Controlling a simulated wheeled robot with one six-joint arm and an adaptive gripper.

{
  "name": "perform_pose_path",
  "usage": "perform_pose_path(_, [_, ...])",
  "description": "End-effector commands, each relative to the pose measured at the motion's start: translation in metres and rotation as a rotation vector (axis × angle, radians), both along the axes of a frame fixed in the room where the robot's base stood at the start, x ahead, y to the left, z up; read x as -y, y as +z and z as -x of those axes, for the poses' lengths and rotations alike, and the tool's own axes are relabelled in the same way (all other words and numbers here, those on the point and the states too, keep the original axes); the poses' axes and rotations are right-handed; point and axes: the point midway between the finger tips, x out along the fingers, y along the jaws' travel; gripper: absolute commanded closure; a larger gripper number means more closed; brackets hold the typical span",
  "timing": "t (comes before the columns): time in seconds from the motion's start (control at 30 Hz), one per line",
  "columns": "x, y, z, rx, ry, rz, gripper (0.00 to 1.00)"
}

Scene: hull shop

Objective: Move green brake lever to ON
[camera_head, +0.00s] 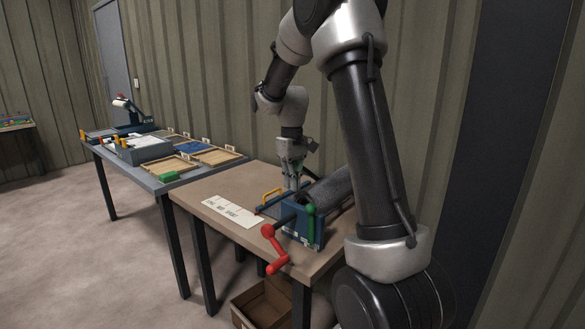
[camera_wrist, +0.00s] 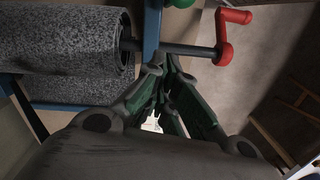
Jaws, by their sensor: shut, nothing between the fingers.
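The green brake lever (camera_head: 310,222) stands upright on the near side plate of a blue winding frame (camera_head: 299,235) on the brown table. Only a rounded green end (camera_wrist: 181,3) shows at the top edge of the wrist view. My gripper (camera_head: 291,184) points down behind the frame, beyond the lever and apart from it. In the wrist view my fingers (camera_wrist: 158,75) are closed together with nothing between them. A red crank handle (camera_head: 275,250) sticks out beside the lever; it also shows in the wrist view (camera_wrist: 224,38). ON or OFF marks are too small to read.
A dark grey roll (camera_head: 328,188) lies in the frame, close to my gripper. A white printed strip (camera_head: 232,212) lies on the brown table (camera_head: 205,192). A grey table (camera_head: 150,182) with trays stands behind left. A cardboard box (camera_head: 262,303) is on the floor below.

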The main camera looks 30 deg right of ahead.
Motion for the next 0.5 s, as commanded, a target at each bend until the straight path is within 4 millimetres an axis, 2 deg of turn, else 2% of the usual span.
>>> perform_pose_path(0.1, [-0.001,-0.024,0.002,-0.003,0.0,-0.001,1.0])
perform_pose_path(0.3, [0.004,-0.026,0.031,0.0,-0.002,0.0,1.0])
perform_pose_path(0.5, [0.005,-0.028,0.04,0.001,0.0,0.0,1.0])
